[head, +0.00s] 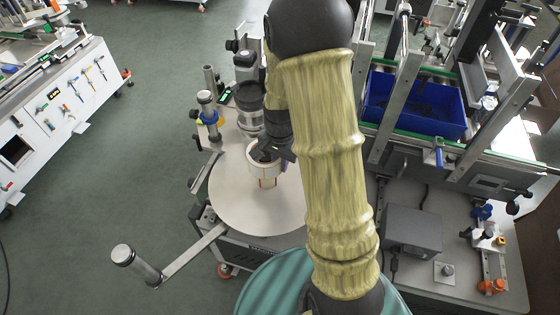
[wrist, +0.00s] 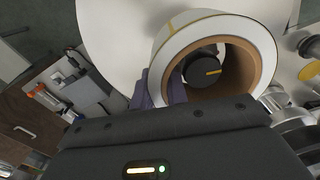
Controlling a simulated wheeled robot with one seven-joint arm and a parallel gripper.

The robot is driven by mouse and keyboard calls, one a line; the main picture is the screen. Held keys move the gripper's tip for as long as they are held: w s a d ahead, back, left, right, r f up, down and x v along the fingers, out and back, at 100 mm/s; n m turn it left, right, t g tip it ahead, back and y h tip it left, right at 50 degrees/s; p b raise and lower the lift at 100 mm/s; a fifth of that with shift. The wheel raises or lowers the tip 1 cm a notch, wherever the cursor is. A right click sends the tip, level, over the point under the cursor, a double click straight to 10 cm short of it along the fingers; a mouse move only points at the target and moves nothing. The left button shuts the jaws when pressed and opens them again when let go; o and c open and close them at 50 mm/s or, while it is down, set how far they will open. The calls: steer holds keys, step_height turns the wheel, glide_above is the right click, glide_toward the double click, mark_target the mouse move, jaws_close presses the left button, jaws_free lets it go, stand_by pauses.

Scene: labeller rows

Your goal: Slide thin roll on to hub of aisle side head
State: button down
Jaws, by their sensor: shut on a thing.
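The thin roll (head: 257,168), white with a brown core, is above the round pale plate (head: 235,205) of the labeller head in the head view. In the wrist view the roll (wrist: 262,42) shows as a ring with its brown core facing me. My gripper (wrist: 163,88) is shut on the roll's near left wall; it also shows in the head view (head: 272,152). The dark hub (wrist: 198,72) with a yellow mark shows through the core opening. I cannot tell whether the roll is around the hub or just above it. My arm hides part of the plate.
A roller arm (head: 190,258) sticks out at the plate's front left. A blue bin (head: 415,103) and a grey box (head: 412,230) are at right. Open green floor lies at left.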

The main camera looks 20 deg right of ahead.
steer(key=shift+f+b, duration=0.35)
steer(key=shift+f, duration=0.2)
steer(key=c, duration=1.3)
jaws_free()
steer(key=shift+s, duration=0.1)
steer(key=shift+r, duration=0.1)
steer(key=shift+w+r, duration=0.3)
steer(key=shift+r, duration=0.2)
step_height(320, 180, up, 16)
steer(key=b, duration=0.2)
steer(key=shift+s+d, duration=0.15)
steer(key=shift+s, duration=0.25)
